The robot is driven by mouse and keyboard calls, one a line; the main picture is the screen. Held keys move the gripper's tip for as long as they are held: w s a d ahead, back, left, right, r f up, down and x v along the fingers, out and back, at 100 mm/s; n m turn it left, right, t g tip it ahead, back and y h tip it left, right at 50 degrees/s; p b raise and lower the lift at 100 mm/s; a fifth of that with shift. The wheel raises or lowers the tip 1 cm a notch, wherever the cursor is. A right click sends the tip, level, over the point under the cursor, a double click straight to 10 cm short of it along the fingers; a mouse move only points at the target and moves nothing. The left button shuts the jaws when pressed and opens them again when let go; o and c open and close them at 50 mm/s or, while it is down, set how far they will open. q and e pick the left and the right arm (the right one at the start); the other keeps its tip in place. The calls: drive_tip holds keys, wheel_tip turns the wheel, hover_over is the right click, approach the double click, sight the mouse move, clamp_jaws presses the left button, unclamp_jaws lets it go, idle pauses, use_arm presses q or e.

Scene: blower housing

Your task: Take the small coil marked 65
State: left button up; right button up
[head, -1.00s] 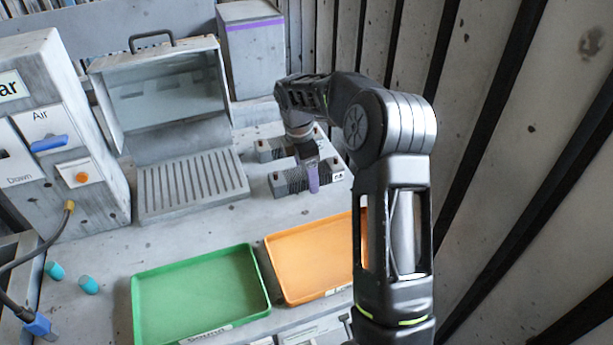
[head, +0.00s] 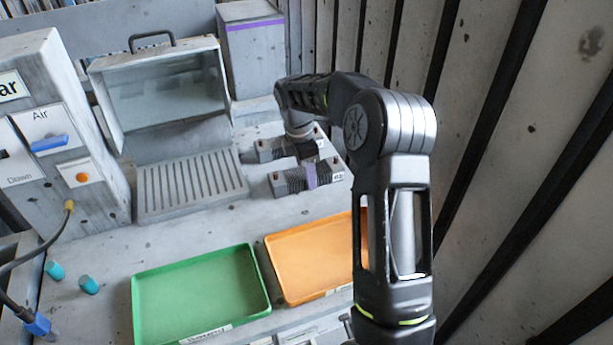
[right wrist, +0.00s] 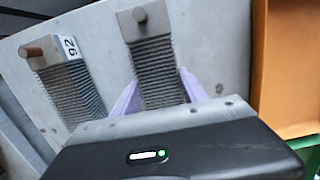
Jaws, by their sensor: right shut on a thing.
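Two small dark ribbed coils with grey end blocks lie on the bench. The near coil (head: 288,184) has a white label at its right end, too small to read for sure. The far coil (head: 268,150) lies behind it, partly hidden by my right arm. In the right wrist view its label (right wrist: 69,47) looks like 92. My right gripper (head: 312,174) is shut on the near coil, its purple fingers on both sides of the windings. In the right wrist view the held coil (right wrist: 156,65) sits between the fingers, its label hidden. My left gripper is out of view.
An orange tray (head: 318,295) and a green tray (head: 160,334) lie in front. An open clear-lidded box with a slatted base (head: 193,187) stands left of the coils. A grey control box (head: 95,165) is farther left. A ribbed wall (head: 500,200) closes the right side.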

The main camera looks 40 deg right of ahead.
clamp_jaws()
wheel_tip(320, 180, up, 10)
drive_tip(key=shift+r+b, duration=0.1)
drive_tip(key=shift+b, duration=0.4)
idle(0.6)
